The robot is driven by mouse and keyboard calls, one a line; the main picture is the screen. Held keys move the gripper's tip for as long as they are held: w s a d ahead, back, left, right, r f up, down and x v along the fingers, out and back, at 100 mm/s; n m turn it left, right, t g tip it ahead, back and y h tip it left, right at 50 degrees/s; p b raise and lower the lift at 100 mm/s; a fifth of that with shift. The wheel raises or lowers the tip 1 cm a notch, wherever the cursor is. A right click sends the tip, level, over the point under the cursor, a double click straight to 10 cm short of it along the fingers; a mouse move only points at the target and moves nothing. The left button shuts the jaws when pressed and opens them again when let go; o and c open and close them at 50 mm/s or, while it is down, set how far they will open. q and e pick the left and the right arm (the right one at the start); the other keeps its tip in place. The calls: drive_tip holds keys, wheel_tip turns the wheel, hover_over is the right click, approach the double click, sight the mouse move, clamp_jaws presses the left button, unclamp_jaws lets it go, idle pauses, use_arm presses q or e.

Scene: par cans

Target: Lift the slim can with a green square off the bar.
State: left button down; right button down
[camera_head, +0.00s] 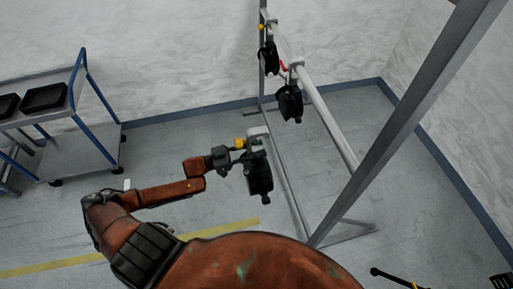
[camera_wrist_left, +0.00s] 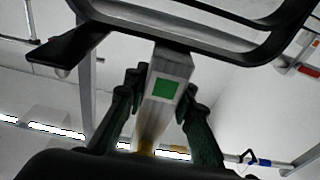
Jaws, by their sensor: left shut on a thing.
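My left gripper (camera_head: 236,153) is shut on the slim can (camera_head: 260,176), a black lamp with a pale grey clamp at its top and a yellow knob beside it. In the head view the can hangs below the clamp, left of the bar (camera_head: 325,122) and apart from it in the picture. In the left wrist view the green square (camera_wrist_left: 165,89) shows on the grey clamp (camera_wrist_left: 152,118), between the two dark green fingers. The can's black yoke (camera_wrist_left: 195,32) crosses the top of that view. My right gripper is not in view.
Two other black cans, a nearer one (camera_head: 289,104) and a farther one (camera_head: 268,58), hang on the bar. A grey slanting post (camera_head: 405,115) stands at the right. A blue-framed cart (camera_head: 85,155) with black trays stands at the left. The floor between cart and stand is clear.

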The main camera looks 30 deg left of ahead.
use_arm(q)
drive_tip(key=shift+f+b, duration=0.7)
drive_tip(key=shift+f, duration=0.15)
drive_tip(key=shift+f+b, duration=0.4)
drive_tip(key=shift+f, duration=0.2)
drive_tip(key=shift+s+a, duration=0.3)
drive_tip(key=r+p+v, duration=0.2)
drive_tip(key=v, duration=1)
drive_tip(key=shift+s+a, duration=0.25)
drive_tip(key=shift+a, duration=0.05)
idle(0.9)
idle(0.3)
